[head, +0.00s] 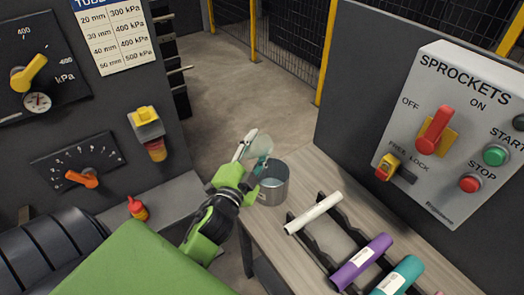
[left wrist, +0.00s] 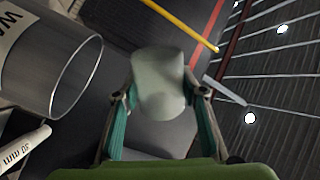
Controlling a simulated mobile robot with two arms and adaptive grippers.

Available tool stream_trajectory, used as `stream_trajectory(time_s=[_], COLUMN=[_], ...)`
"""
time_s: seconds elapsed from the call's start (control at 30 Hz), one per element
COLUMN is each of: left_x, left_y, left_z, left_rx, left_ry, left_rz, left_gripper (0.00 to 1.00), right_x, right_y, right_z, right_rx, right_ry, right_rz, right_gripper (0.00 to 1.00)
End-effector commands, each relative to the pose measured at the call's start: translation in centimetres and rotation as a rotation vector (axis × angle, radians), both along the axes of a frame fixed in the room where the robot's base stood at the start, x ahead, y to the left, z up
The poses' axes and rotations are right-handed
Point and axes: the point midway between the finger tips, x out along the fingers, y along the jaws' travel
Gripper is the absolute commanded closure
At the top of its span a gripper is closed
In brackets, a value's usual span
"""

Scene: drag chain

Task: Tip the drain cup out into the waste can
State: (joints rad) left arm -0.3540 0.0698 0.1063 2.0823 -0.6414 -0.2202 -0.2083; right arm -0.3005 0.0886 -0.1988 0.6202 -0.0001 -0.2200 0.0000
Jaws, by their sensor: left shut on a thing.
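The drain cup (head: 260,143) is a small, pale, translucent cup held between the teal fingers of my left gripper (head: 261,164). In the left wrist view the cup (left wrist: 160,84) fills the space between the two fingers, and what it holds cannot be seen. The waste can (head: 273,187) is an open metal can on the wooden bench. The gripper and cup are at the can's far left side, near its rim. In the left wrist view the can (left wrist: 68,72) is at the upper left, apart from the cup. My right gripper is not in view.
A black rack with a white tube (head: 314,213), a purple tube (head: 361,262) and a teal tube (head: 398,279) stands right of the can on the bench (head: 270,231). A sprockets control box (head: 447,130) is at the right. Open floor lies beyond.

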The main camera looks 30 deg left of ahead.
Motion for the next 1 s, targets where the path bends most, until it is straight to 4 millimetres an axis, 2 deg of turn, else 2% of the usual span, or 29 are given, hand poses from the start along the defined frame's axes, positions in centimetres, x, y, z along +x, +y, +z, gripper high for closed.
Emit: stream_trajectory(time_s=[0.03, 0.1, 0.2, 0.4, 0.6, 1.0], left_x=[0.0, 0.0, 0.1, 0.2, 0.3, 0.3], left_y=[0.2, -0.1, -0.4, -0.8, -1.0, -1.0], left_z=[-0.1, 1.0, 1.3, 1.5, 1.3, 1.3], left_rx=[-0.119, -0.309, -0.516, -0.786, -0.895, -0.903], left_ry=[-0.027, -0.066, -0.111, -0.168, -0.191, -0.192], left_rz=[0.000, 0.003, 0.003, 0.001, 0.001, 0.000], left_gripper=[0.82, 0.82, 0.82, 0.82, 0.82, 0.82], right_x=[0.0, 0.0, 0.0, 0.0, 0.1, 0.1], right_y=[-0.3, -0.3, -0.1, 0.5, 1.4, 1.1], right_z=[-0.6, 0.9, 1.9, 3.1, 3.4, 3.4], right_rx=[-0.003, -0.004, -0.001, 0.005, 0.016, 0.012], right_ry=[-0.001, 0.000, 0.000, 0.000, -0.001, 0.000], right_rz=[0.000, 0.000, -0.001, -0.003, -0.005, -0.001], right_gripper=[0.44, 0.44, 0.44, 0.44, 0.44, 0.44])
